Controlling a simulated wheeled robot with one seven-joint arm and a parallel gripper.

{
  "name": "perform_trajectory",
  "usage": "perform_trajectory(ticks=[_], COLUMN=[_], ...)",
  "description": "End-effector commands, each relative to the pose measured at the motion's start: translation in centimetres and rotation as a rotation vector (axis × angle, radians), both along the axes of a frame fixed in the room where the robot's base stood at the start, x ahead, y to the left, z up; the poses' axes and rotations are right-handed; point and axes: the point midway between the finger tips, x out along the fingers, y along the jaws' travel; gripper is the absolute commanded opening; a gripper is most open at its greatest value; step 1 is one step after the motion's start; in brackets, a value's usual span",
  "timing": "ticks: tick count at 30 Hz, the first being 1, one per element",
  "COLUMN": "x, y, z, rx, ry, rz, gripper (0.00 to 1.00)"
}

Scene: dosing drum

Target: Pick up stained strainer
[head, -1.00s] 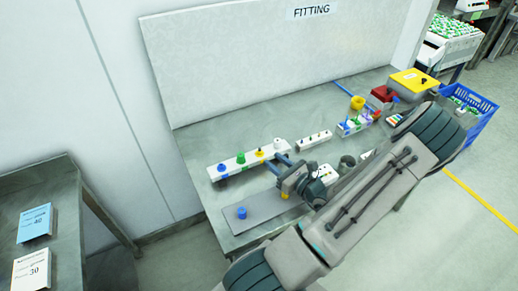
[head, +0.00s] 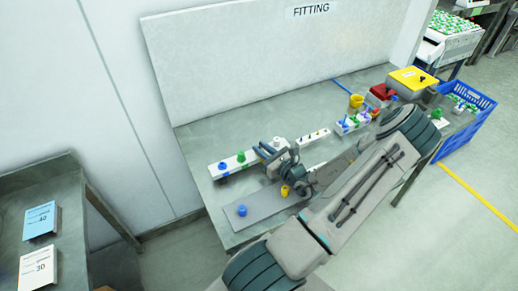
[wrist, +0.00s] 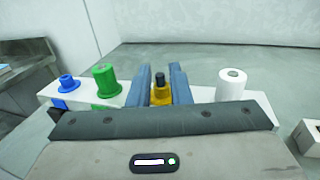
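A white rack (wrist: 90,98) holds a row of small fittings. One is a yellow piece with a dark top (wrist: 160,90), standing upright; no marking names it as the stained strainer. My gripper (wrist: 160,72) has one finger on each side of this piece, with narrow gaps; contact cannot be made out. A blue fitting (wrist: 67,82) and a green fitting (wrist: 106,80) stand to the left, a white cylinder (wrist: 232,84) to the right. In the head view my gripper (head: 261,150) is over the rack (head: 228,168) and hides the yellow piece.
A grey mat (head: 258,205) in front of the rack bears a blue fitting (head: 242,210) and a yellow piece (head: 284,190). A second white rack (head: 313,136), a yellow cup (head: 356,101), red box (head: 380,92) and yellow-topped box (head: 412,79) stand to the right. The back panel (head: 230,70) rises behind.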

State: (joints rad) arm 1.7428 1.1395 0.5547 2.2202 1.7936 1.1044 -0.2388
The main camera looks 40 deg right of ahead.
Motion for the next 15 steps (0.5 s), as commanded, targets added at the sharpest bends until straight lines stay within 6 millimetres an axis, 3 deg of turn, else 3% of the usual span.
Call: perform_trajectory(ticks=[15], x=[-0.03], y=[0.00], z=[0.04], rx=[0.000], ry=[0.000], rz=[0.000], gripper=[0.00])
